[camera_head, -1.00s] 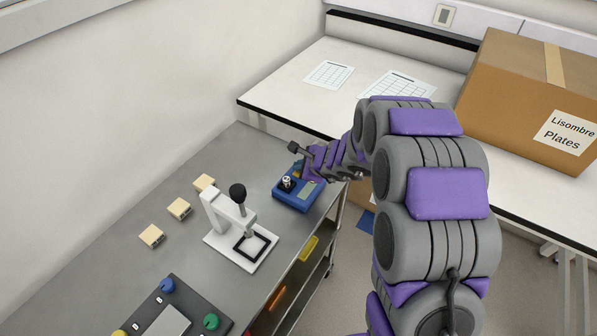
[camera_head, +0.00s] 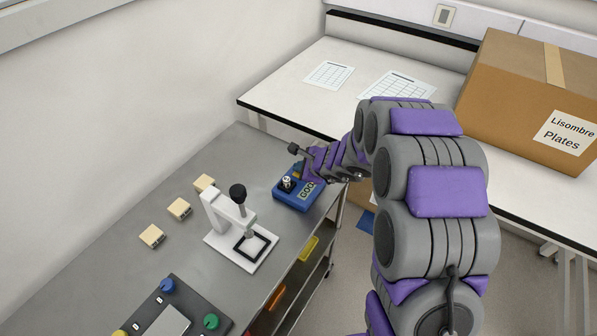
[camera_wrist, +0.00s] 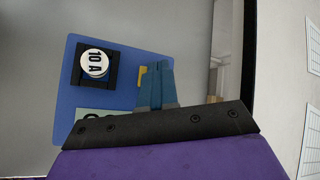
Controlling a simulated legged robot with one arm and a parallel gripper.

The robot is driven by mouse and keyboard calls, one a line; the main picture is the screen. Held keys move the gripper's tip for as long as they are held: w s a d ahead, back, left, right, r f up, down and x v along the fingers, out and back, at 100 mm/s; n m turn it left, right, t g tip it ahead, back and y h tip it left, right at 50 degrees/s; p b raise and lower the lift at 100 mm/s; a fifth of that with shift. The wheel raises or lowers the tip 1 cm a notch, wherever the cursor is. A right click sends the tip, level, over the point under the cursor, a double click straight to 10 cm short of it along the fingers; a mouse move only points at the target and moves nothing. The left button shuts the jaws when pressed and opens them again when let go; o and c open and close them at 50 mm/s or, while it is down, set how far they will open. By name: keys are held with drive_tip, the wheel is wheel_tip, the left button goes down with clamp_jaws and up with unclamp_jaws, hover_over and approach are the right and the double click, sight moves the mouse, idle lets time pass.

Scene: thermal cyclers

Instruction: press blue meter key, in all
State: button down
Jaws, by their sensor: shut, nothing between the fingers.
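The blue meter (camera_head: 291,202) sits near the cart's far right edge. Its display (camera_head: 308,189) shows dark letters that look like "GOOD". A round white-topped piece marked "10 A" (camera_wrist: 95,64) stands in a black socket on the meter (camera_wrist: 68,100). A yellow patch, seemingly the key (camera_wrist: 141,76), shows beside my fingertips and is partly hidden by them. My gripper (camera_wrist: 156,68) is shut and empty, with its blue-grey fingers over the meter's edge by this patch. Whether they touch it I cannot tell.
A white stand with a black knob (camera_head: 216,215) is left of the meter. Several pale blocks (camera_head: 179,208) and a dark panel with coloured knobs (camera_head: 195,300) lie farther left. A white bench (camera_head: 290,90) with papers and a cardboard box (camera_head: 510,90) stands behind.

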drive_tip(key=shift+r, duration=0.6)
drive_tip(key=shift+r+p, duration=0.1)
drive_tip(key=shift+p, duration=0.2)
drive_tip(key=shift+r+p, duration=1.85)
drive_tip(key=shift+r, duration=0.6)
drive_tip(key=s+a+r+n+g+y, duration=0.25)
drive_tip(key=s+a+r+n, duration=0.35)
drive_tip(key=s+r+n, duration=0.3)
drive_tip(key=s+r+n+g, duration=0.2)
drive_tip(key=s+r+n, duration=0.2)
drive_tip(key=s, duration=0.8)
drive_tip(key=s+d+n+g+h, duration=0.2)
drive_tip(key=s+d+n+h, duration=0.1)
drive_tip(key=s+d, duration=0.6)
drive_tip(key=s+d+n+g+h, duration=0.2)
drive_tip(key=s+d+h, duration=0.3)
drive_tip(key=s+d, duration=0.4)
drive_tip(key=s+n, duration=0.1)
drive_tip(key=s, duration=0.5)
drive_tip(key=shift+d+f, duration=0.15)
drive_tip(key=shift+f, duration=0.05)
